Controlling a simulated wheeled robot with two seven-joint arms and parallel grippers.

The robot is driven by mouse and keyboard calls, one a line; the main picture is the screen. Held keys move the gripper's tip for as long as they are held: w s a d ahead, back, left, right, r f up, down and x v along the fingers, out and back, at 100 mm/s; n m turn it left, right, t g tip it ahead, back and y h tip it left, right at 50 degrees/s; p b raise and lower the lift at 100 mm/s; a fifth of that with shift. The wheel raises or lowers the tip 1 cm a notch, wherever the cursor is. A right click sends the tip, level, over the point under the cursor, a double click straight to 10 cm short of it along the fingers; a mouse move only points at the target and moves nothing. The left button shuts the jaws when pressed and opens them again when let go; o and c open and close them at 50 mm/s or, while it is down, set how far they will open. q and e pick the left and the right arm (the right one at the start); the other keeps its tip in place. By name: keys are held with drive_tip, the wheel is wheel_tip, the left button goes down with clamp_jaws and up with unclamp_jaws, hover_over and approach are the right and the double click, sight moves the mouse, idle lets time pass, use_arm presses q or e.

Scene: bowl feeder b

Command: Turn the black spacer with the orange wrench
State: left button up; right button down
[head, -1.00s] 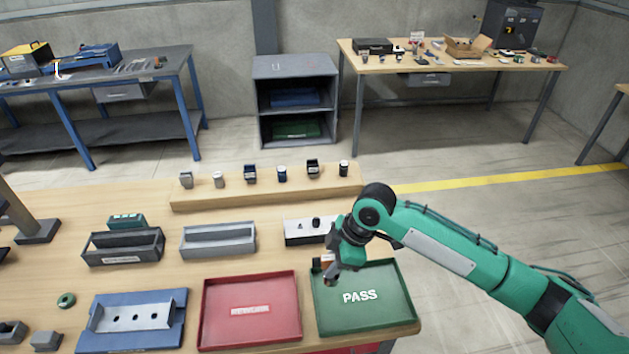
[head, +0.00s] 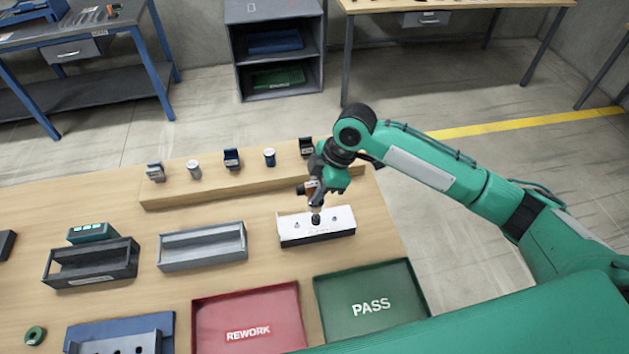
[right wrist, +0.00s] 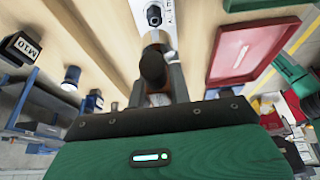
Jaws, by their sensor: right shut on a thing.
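The white block (head: 318,234) stands on the bench, its top carrying small dark pegs and the black spacer (head: 316,219) near the middle. In the right wrist view the spacer (right wrist: 153,17) shows at the top, beyond the fingers. My right gripper (head: 318,190) is above the block, shut on the orange wrench (head: 309,186), whose orange part is mostly hidden by the fingers. In the right wrist view a dark round end and an orange-brown band of the wrench (right wrist: 155,68) show between the fingers. I cannot tell whether the wrench touches the spacer. My left gripper is not in view.
The green PASS tray (head: 372,282) and red REWORK tray (head: 247,296) lie in front. A grey bin (head: 202,260) and darker bin (head: 92,273) stand to the left. A wooden ledge (head: 215,188) with several small parts runs behind the block.

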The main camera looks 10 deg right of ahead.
drive_tip(key=shift+r+p, duration=0.2)
drive_tip(key=shift+p, duration=0.45)
drive_tip(key=shift+f+b, duration=0.4)
drive_tip(key=shift+f, duration=0.65)
drive_tip(key=shift+f+b, duration=0.4)
drive_tip(key=shift+f, duration=0.9)
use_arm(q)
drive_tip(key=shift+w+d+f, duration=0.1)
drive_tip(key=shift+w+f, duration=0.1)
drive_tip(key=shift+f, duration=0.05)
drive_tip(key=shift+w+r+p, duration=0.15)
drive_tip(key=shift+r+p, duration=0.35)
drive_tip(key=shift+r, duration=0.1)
